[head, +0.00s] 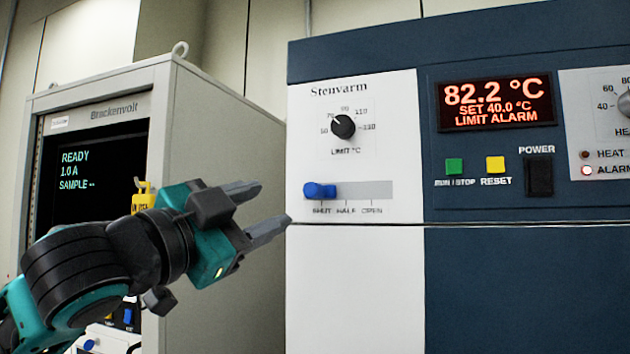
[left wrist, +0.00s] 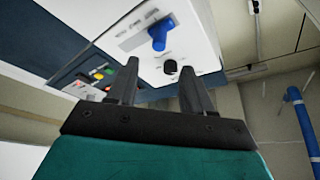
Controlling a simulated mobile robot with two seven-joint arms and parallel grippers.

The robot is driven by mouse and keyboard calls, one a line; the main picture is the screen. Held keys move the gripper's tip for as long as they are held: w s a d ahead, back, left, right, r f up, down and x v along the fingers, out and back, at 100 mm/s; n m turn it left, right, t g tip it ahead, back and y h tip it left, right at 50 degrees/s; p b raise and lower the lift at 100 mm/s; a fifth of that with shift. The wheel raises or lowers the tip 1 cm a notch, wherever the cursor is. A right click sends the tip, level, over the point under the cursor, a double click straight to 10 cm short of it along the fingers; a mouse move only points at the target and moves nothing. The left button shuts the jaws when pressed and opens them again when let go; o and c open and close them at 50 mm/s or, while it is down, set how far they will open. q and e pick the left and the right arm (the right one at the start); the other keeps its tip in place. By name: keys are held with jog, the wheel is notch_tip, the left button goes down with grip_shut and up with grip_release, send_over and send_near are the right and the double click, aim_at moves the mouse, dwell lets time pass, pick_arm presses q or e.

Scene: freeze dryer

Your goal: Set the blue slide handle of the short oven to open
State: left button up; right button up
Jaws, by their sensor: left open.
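The blue slide handle (head: 319,190) sits at the left end of its grey slot, above the SHUT mark, on the white panel of the short oven (head: 355,275). The slot carries SHUT, HALF and OPEN labels. The handle also shows in the left wrist view (left wrist: 159,34), beyond the fingertips. My left gripper (head: 272,207) is open and empty, to the left of the handle and slightly lower in the head view, apart from it. Its two fingers also show in the left wrist view (left wrist: 157,78). My right gripper is not in view.
A black limit dial (head: 343,126) is above the slot. The display (head: 496,102) reads 82.2 °C with LIMIT ALARM. Green (head: 454,167) and yellow (head: 495,164) buttons and a black power switch (head: 538,176) are to the right. A grey cabinet (head: 215,200) stands behind my left arm.

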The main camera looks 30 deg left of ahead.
aim_at(307, 192)
pick_arm(q)
jog(key=p+x, duration=0.6)
jog(key=x, duration=0.3)
jog(key=shift+w+r, duration=0.2)
jog(key=shift+w, duration=0.2)
jog(key=shift+w+p, duration=0.35)
jog(key=shift+w, duration=0.4)
jog(key=shift+c, duration=0.2)
grip_shut()
